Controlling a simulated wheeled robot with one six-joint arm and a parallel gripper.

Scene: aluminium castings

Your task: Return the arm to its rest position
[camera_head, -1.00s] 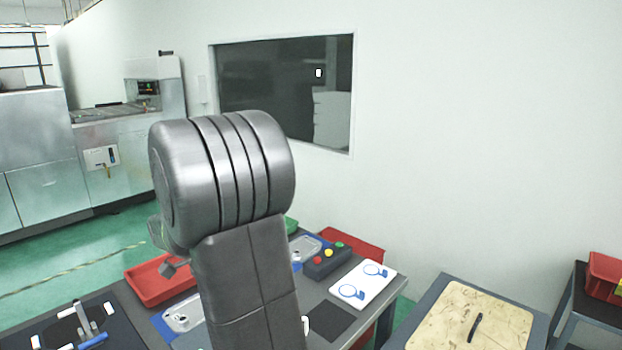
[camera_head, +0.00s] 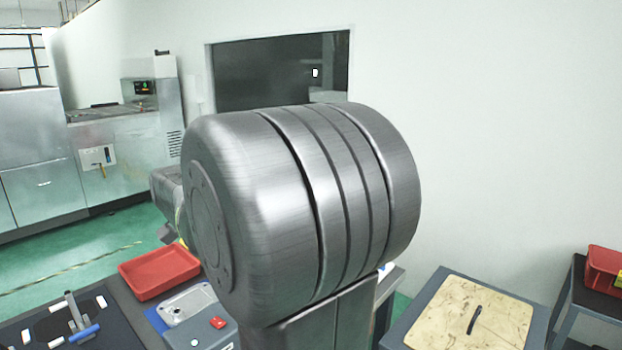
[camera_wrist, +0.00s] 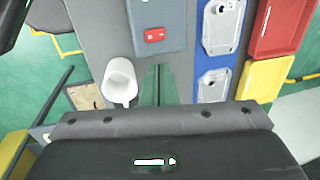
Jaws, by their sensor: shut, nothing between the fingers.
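My gripper (camera_wrist: 158,76) shows in the wrist view as two narrow greenish fingers meeting at a thin dark line, shut and empty. Its dark body fills the bottom of that view. The fingers hang above the grey worktable (camera_wrist: 98,25), and I see no object held. In the head view a large grey joint of my arm fills the middle. It hides much of the worktable, and I cannot make out the fingers there.
A red tray (camera_head: 160,272), a metal casting (camera_head: 187,305) and a box with a red button (camera_head: 214,324) lie near my arm. The wrist view shows a white cup-like object (camera_wrist: 121,80) and a yellow tray (camera_wrist: 262,80). A tan-topped table (camera_head: 450,320) stands at right.

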